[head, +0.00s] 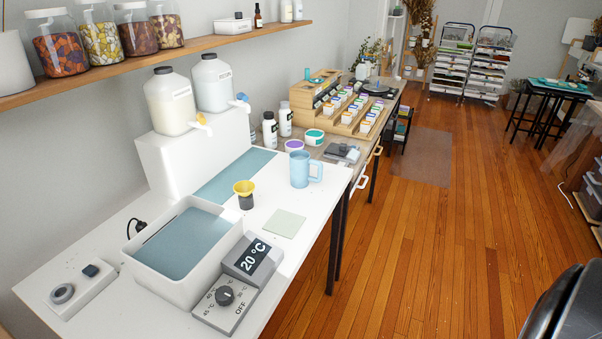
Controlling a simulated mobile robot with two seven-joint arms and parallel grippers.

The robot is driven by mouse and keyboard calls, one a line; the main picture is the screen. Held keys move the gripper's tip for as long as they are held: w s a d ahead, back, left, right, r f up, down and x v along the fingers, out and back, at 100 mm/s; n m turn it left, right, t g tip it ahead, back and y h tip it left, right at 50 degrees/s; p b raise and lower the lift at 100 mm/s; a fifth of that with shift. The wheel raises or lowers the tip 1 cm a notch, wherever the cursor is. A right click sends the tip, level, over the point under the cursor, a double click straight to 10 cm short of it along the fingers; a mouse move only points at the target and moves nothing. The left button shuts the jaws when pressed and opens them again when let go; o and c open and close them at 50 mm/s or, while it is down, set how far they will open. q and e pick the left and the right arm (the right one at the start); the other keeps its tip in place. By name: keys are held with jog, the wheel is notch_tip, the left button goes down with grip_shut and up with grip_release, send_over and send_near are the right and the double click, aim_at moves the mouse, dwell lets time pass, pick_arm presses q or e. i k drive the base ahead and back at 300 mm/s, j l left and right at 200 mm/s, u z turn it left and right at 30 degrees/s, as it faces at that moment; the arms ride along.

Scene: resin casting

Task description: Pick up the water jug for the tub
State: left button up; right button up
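A light blue jug (299,170) with a handle on its right side stands upright on the white table, towards its right edge. Its contents cannot be made out. The white rectangular tub (168,286) sits nearer on the same table, left of the jug; its inside is blue, and I cannot tell whether that is water or the floor of the tub. A grey display reading 20 °C (252,258) is at the tub's right side. Neither of my grippers is in view.
A small dark cup with a yellow funnel (244,188) stands between tub and jug. A pale green square mat (285,223) lies before the jug. A dial box (227,300) sits by the front edge. Two dispensers (171,101) stand on a white block (185,152) behind. Wooden floor at right is open.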

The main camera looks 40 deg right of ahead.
aim_at(300, 161)
jog(key=l+u, duration=0.5)
jog(key=l, duration=1.2)
